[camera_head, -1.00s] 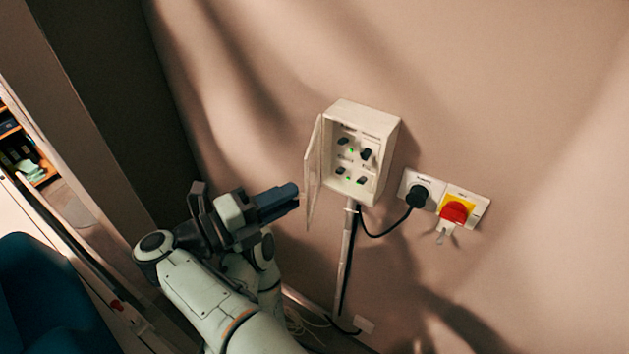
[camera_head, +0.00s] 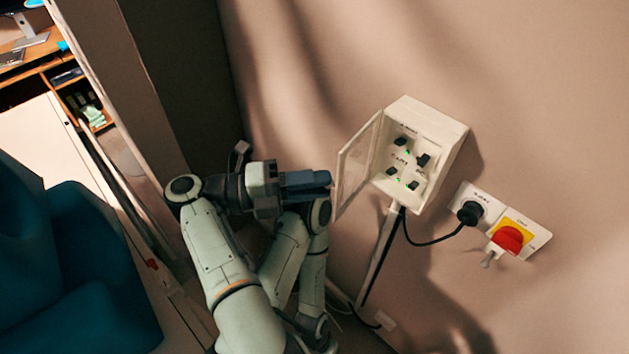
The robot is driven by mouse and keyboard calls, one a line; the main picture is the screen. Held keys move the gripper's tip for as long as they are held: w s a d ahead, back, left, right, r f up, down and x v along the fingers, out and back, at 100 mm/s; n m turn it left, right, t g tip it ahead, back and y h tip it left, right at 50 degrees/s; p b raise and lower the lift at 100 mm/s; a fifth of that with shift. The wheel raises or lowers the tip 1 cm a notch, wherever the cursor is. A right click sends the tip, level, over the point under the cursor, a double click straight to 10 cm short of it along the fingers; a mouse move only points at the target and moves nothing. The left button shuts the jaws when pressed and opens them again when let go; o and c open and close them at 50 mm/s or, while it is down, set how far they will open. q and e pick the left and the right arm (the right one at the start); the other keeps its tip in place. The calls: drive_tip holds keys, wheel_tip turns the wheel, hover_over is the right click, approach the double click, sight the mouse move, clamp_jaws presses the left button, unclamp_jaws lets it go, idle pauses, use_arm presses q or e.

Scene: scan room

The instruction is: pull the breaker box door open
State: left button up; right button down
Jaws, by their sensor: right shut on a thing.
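The breaker box (camera_head: 455,142) is a pale case on the wall, right of the middle in the head view. Its translucent door (camera_head: 357,162) stands open, swung out to the left side, and shows dark switches and green lights inside. My right gripper (camera_head: 327,180) is at the door's outer left edge, its dark fingers pointing right. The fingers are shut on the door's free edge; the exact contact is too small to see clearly. My left gripper is not in view.
Right of the box are a black plug (camera_head: 471,212) in a socket and a red rotary switch (camera_head: 507,239) on yellow. A cable and conduit (camera_head: 380,255) run below the box. A blue chair (camera_head: 75,265) stands at lower left. The wall at right is clear.

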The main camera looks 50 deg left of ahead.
drive_tip(key=c, duration=1)
unclamp_jaws()
drive_tip(key=shift+w, duration=0.1)
drive_tip(key=shift+c, duration=0.2)
drive_tip(key=shift+d, duration=0.1)
